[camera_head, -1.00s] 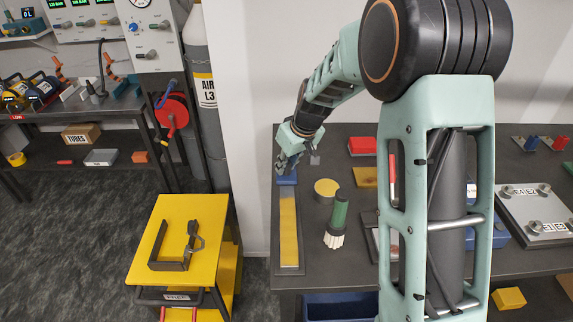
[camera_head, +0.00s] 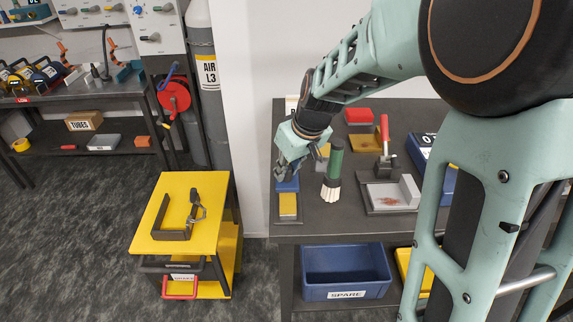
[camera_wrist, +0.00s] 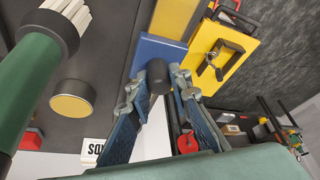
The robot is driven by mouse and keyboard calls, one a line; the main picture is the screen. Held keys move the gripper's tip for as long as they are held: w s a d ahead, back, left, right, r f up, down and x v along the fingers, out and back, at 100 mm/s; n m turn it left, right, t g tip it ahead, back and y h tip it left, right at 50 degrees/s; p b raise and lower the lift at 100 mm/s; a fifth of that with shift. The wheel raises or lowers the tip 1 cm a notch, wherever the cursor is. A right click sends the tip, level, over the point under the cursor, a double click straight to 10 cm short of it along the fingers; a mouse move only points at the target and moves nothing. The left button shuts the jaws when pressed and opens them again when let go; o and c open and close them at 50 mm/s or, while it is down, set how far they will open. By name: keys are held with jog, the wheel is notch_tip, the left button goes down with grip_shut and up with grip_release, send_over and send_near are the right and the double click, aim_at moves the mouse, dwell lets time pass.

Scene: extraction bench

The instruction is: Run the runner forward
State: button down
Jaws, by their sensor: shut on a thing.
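The runner is a blue block (camera_head: 287,186) on a narrow yellow track (camera_head: 288,206) along the left side of the dark bench. A short stretch of yellow shows between it and the track's front end. In the wrist view the blue runner (camera_wrist: 162,52) carries a black rounded knob (camera_wrist: 157,74), and the yellow track (camera_wrist: 174,18) runs out beyond it. My gripper (camera_head: 287,170) is over the runner. In the wrist view my gripper's fingers (camera_wrist: 156,88) are shut around the knob, one on each side. My gripper hides the track behind the runner in the head view.
A green-handled brush (camera_head: 334,165) stands just right of the track. A round yellow-topped tin (camera_wrist: 73,98) is close by. A red-handled clamp (camera_head: 384,140) is further right. A yellow cart (camera_head: 170,230) stands left of the bench; a blue bin (camera_head: 346,265) sits below.

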jog(key=shift+s+f+b, duration=0.1)
jog(key=shift+s+b, duration=0.65)
jog(key=shift+s, duration=2.4)
jog(key=c, duration=1.8)
grip_release()
jog(key=shift+s, duration=0.15)
jog(key=shift+o, duration=0.2)
jog(key=shift+w, duration=0.2)
